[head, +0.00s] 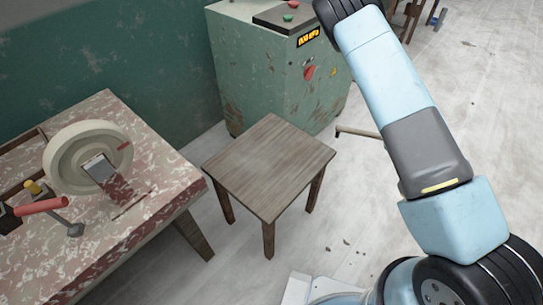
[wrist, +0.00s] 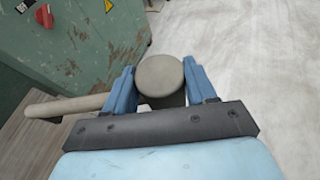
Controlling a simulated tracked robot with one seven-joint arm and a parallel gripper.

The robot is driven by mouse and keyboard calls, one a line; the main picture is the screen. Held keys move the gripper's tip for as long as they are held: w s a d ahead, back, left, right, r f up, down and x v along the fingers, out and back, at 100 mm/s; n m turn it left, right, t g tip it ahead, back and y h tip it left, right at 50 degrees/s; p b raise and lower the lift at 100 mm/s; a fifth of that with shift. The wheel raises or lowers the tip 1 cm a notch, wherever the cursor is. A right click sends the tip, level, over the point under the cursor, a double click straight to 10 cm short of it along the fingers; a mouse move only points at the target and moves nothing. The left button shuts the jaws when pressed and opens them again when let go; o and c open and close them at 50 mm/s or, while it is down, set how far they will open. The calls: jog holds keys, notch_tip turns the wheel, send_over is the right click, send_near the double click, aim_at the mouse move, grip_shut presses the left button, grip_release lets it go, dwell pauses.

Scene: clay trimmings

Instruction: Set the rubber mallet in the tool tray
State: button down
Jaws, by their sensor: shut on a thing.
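My gripper (wrist: 161,78) shows in the wrist view, its two blue fingers shut on the rubber mallet. The mallet's round beige head (wrist: 160,74) sits between the fingers, and its pale handle (wrist: 65,106) sticks out to the left. In the head view my gripper is hidden behind my arm; a pale rod that looks like the mallet's handle (head: 357,132) shows beside the arm, right of the stool. A brown wooden edge that may be the tool tray (head: 22,141) lies on the table at the far left, partly cut off and behind a round wheel.
The worn red-white table (head: 120,225) carries a pale wheel (head: 62,150), a red-handled tool (head: 40,206) and a yellow-topped item (head: 34,187). A wooden stool (head: 270,160) stands between the table and my arm. A green cabinet (head: 265,85) is behind it. Floor is open at right.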

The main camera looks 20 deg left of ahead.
aim_at(349, 132)
jog(key=s+a+n+y, duration=0.1)
jog(key=a, duration=0.4)
jog(key=s+a+n+g+y, duration=0.1)
jog(key=s+a+n+y, duration=0.1)
jog(key=a, duration=0.4)
jog(key=s+a+n+y, duration=0.1)
jog(key=s+a+y, duration=0.1)
jog(key=a, duration=0.4)
jog(key=shift+s+a+r, duration=0.2)
jog(key=shift+s+r, duration=0.05)
jog(key=s+a+r+n+g+y, duration=0.1)
jog(key=s+a+n+g+y, duration=0.1)
jog(key=s+a, duration=0.3)
jog(key=s+a+n+g+y, duration=0.1)
jog(key=s+a+n+y, duration=0.15)
jog(key=a, duration=0.55)
jog(key=shift+h, duration=0.35)
jog(key=shift+w+a+f, duration=0.95)
jog(key=shift+w+f, duration=1.05)
jog(key=shift+f, duration=0.1)
jog(key=shift+w+a+f, duration=0.9)
jog(key=shift+w+f, duration=1.05)
jog(key=shift+f, duration=0.15)
jog(key=shift+w+a+f, duration=0.95)
jog(key=shift+w+f, duration=1.05)
jog(key=shift+f, duration=0.1)
jog(key=shift+c, duration=1.8)
grip_release()
jog(key=shift+f, duration=0.1)
